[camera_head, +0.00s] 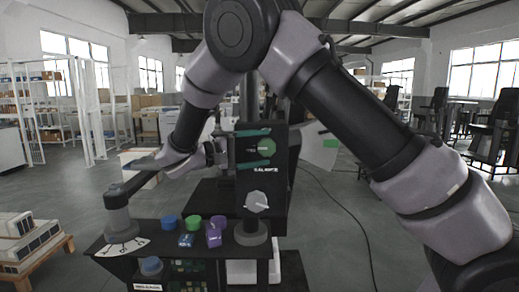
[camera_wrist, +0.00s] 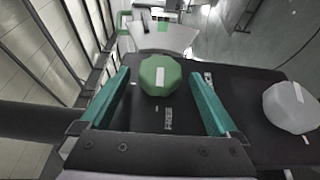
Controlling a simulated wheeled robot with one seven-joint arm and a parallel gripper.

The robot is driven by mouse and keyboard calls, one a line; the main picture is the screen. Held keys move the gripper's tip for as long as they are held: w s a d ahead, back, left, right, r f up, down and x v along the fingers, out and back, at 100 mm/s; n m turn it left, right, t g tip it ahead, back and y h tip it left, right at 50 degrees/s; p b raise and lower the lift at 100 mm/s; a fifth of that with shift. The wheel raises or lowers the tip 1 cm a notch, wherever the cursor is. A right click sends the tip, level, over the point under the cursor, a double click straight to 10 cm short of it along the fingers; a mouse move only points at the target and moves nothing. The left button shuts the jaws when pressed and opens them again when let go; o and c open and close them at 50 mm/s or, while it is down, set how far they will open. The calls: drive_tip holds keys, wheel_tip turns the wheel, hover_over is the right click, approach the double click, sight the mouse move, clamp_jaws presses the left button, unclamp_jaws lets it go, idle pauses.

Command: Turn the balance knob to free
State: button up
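A dark upright panel (camera_head: 278,190) carries a green many-sided knob (camera_head: 266,147) and, lower down, a light grey knob (camera_head: 256,201). Small white lettering lies between them; I cannot read it surely in the head view. In the wrist view, the green knob (camera_wrist: 160,76) has a white stripe pointing along the picture's vertical, and a label like "FREE" (camera_wrist: 168,118) sits just below it. The grey knob (camera_wrist: 290,107) is to the right. My gripper (camera_wrist: 160,80) is open, its teal fingers on either side of the green knob, with visible gaps; it also shows in the head view (camera_head: 270,147).
Below and left of the panel is a dark bench (camera_head: 120,262) with a grey lever (camera_head: 121,205) and blue (camera_head: 168,222), green (camera_head: 193,222) and purple (camera_head: 215,228) pieces. A pallet of boxes (camera_head: 30,243) stands at lower left. A cable (camera_head: 350,215) crosses open floor at right.

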drive_tip(key=v, duration=1)
drive_tip(key=shift+s+a, duration=0.15)
drive_tip(key=shift+a, duration=0.2)
